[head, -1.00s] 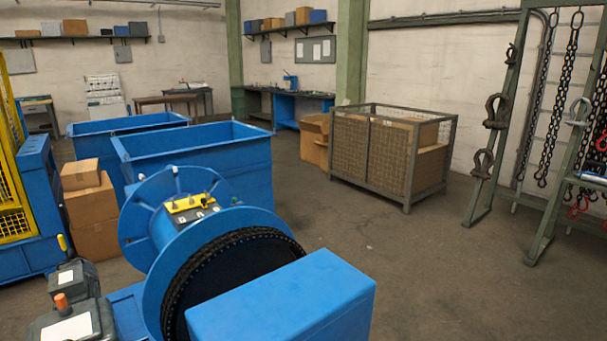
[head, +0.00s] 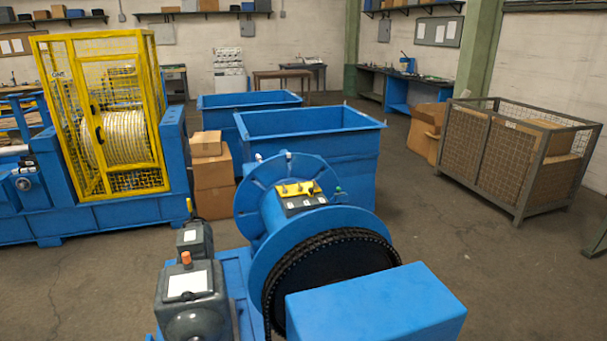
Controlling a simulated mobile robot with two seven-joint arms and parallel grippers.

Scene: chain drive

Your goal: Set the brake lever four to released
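A blue winch drum (head: 272,238) with a black chain around its rim stands in the foreground of the head view. Beside it, a small lever with a yellow tip (head: 189,206) stands up behind a dark grey motor housing (head: 195,237). A nearer grey housing (head: 187,300) has an orange knob (head: 186,258) on top. A small dark panel with a yellow strip (head: 300,195) sits on top of the drum. I cannot tell which of these, if any, is brake lever four, nor read its setting. Neither of my grippers is in view.
A yellow mesh cage (head: 107,112) around a wire reel stands on a blue machine base at the left. Cardboard boxes (head: 212,180), blue bins (head: 310,140) and a wire crate (head: 519,155) stand behind. A blue box cover (head: 376,305) fills the front.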

